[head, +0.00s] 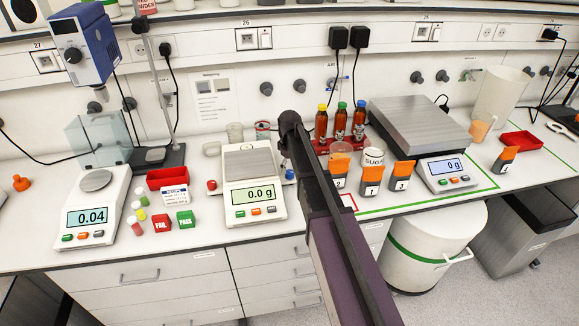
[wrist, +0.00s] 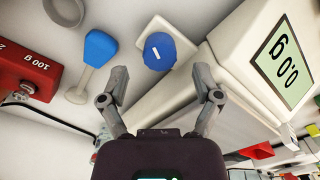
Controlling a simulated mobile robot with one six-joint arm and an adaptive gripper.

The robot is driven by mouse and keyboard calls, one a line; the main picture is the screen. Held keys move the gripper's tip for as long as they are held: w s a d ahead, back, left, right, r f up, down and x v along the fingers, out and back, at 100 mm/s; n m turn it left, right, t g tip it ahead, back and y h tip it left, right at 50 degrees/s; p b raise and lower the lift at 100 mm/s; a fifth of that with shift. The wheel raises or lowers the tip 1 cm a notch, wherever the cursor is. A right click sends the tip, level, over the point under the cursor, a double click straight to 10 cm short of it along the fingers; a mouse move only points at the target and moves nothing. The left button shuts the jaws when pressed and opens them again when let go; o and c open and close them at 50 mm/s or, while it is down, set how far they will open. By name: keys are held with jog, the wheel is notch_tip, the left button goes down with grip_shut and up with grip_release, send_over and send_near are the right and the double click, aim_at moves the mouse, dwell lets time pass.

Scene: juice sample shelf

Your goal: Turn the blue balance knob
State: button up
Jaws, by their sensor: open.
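The blue balance knob (wrist: 160,51) has a white line on its face and sits on a pale mount beside the white balance (head: 254,203). In the wrist view it is ahead of my gripper (wrist: 160,76), roughly centred between the two fingertips. The fingers are apart and empty, and no contact with the knob shows. In the head view my arm hides the fingers and much of the space right of the balance.
A blue-topped pale piece (wrist: 100,47) stands close to the left finger in the wrist view, with a red 100 g block (wrist: 27,75) beyond it. A red knob (head: 211,185) sits left of the balance. Brown bottles (head: 340,123) stand behind my arm's right side.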

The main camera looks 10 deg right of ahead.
aim_at(290, 172)
notch_tip(290, 172, up, 11)
jog(key=p, duration=1)
jog(key=s+f+m+b, duration=0.4)
jog(key=s+f+b, duration=0.3)
jog(key=s, duration=0.6)
jog(key=s+f+m+b, duration=0.4)
jog(key=s+f+b, duration=0.3)
jog(key=s, duration=0.6)
jog(key=shift+s+f, duration=0.15)
jog(key=shift+f, duration=0.1)
